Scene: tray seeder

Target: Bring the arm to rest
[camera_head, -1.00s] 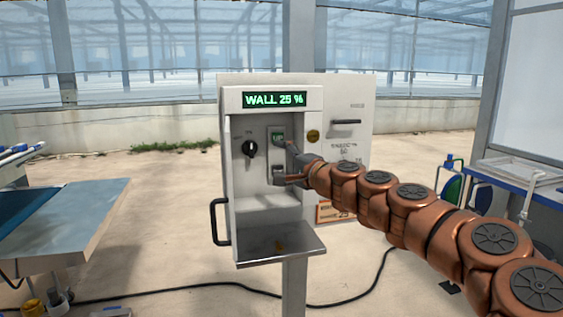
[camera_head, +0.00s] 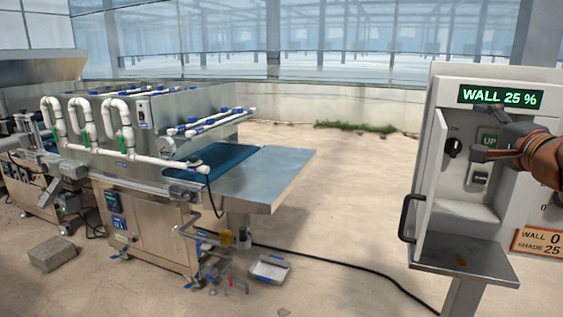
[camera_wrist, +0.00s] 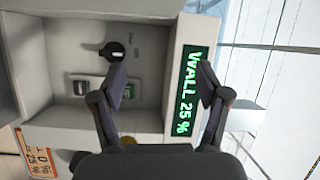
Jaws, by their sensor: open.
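My gripper (camera_head: 482,130) is open and empty at the right of the head view, in front of the control box (camera_head: 438,90). In the wrist view my gripper (camera_wrist: 165,88) has its two fingers spread, with the lit display (camera_wrist: 188,90) between and behind them. The display (camera_head: 500,97) reads WALL 25 %. Inside the open box are a black knob (camera_head: 453,147), a green UP button (camera_head: 489,141) and a switch (camera_head: 479,178) below it. My arm enters from the right edge; most of it is out of view.
A steel seeder machine (camera_head: 150,210) with white pipes stands at left. A black cable (camera_head: 345,268) crosses the floor. A block (camera_head: 52,253) and a white tray (camera_head: 269,269) lie there.

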